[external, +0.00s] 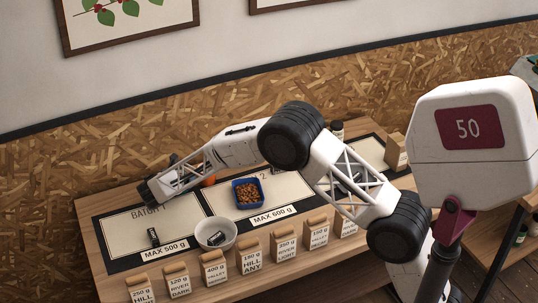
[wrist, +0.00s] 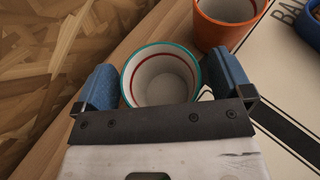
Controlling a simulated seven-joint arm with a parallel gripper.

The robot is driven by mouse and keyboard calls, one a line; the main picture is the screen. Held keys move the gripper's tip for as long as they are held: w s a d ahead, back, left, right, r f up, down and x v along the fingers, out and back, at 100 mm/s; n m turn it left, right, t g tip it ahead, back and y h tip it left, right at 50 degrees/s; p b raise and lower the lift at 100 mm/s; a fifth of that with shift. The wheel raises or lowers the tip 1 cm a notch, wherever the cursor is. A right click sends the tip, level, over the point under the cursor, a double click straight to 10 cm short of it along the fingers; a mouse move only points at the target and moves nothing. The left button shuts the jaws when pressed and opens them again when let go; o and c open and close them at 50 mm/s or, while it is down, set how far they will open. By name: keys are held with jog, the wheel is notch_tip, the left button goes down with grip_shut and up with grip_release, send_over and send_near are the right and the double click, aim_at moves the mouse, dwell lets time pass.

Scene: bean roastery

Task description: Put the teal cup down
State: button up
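The teal cup (wrist: 160,76) shows in the wrist view as a pale cup with a teal rim and a dark red ring inside. It is between the two blue fingers of my gripper (wrist: 164,72), its mouth towards the camera. The fingers are wide apart; the left one is close to the cup, and a narrow gap shows at the right one. The cup's base is hidden, so I cannot tell whether it touches the table. In the external view my gripper (external: 149,193) is at the table's back left, and the teal cup is hidden.
An orange cup (wrist: 225,22) stands close to the teal cup; a bit of it shows in the external view (external: 209,181). A blue bin of beans (external: 247,193) is on the second mat. A white bowl (external: 230,232) and paper bags (external: 214,270) line the front. The left mat (external: 120,230) is mostly clear.

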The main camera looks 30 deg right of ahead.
jog(key=shift+r, duration=0.1)
jog(key=shift+s+a, duration=0.1)
jog(key=v, duration=1.1)
jog(key=shift+s+a+r, duration=0.25)
jog(key=shift+d+r, duration=0.1)
dwell(0.7)
